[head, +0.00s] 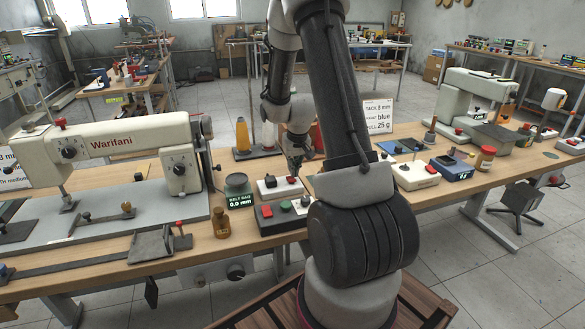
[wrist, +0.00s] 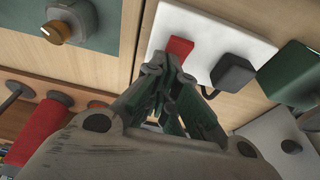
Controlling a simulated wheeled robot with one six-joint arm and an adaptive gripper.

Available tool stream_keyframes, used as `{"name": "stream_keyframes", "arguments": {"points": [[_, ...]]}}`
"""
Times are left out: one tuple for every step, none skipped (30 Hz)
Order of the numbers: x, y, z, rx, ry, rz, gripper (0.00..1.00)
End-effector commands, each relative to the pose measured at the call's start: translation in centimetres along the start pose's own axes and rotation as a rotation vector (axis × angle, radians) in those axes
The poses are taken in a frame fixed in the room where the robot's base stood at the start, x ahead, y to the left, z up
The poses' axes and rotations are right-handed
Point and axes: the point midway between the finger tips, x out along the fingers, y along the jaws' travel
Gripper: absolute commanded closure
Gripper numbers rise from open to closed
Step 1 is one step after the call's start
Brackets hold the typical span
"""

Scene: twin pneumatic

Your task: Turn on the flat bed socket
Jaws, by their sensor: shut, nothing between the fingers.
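A white socket box (head: 268,192) with a red switch and a black plug stands on the bench, below my gripper (head: 295,172). I take it for the flat bed socket, though I can read no label on it. The white plate also shows in the wrist view (wrist: 204,22). Its red switch (wrist: 180,46) is right at the tips of my gripper (wrist: 160,72). The black plug (wrist: 232,72) is to the right of the switch. My fingers are shut and empty. I cannot tell whether the tips touch the switch, or which way it is set.
A cream flat bed machine marked Warifani (head: 115,140) stands left on the wooden bench. A dark control box with green and red buttons (head: 264,223) is in front of the socket.

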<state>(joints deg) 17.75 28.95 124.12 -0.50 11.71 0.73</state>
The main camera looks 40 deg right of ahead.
Motion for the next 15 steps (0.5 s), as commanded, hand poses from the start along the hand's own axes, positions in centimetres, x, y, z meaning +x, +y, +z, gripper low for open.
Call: {"name": "stream_keyframes", "arguments": {"points": [[-0.1,0.0,0.0,0.000,0.000,0.000,1.00],[-0.1,0.0,0.1,0.000,0.000,0.000,1.00],[-0.1,0.0,0.1,0.000,0.000,0.000,1.00],[0.0,0.0,0.0,0.000,0.000,0.000,1.00],[0.0,0.0,0.0,0.000,0.000,0.000,1.00],[0.0,0.0,0.0,0.000,0.000,0.000,1.00],[0.0,0.0,0.0,0.000,0.000,0.000,1.00],[-0.1,0.0,0.0,0.000,0.001,0.000,1.00],[-0.1,0.0,0.0,0.000,0.001,0.000,1.00],[-0.2,0.0,-0.1,0.000,0.001,0.000,1.00],[-0.3,0.0,-0.1,0.000,0.002,0.000,1.00],[-0.7,-0.1,-0.3,-0.001,0.003,0.000,1.00],[-1.0,-0.1,-0.5,-0.001,0.004,0.000,1.00],[-1.4,-0.1,-0.7,-0.001,0.004,0.000,1.00],[-1.9,-0.2,-1.0,-0.002,0.005,0.000,1.00]]}}
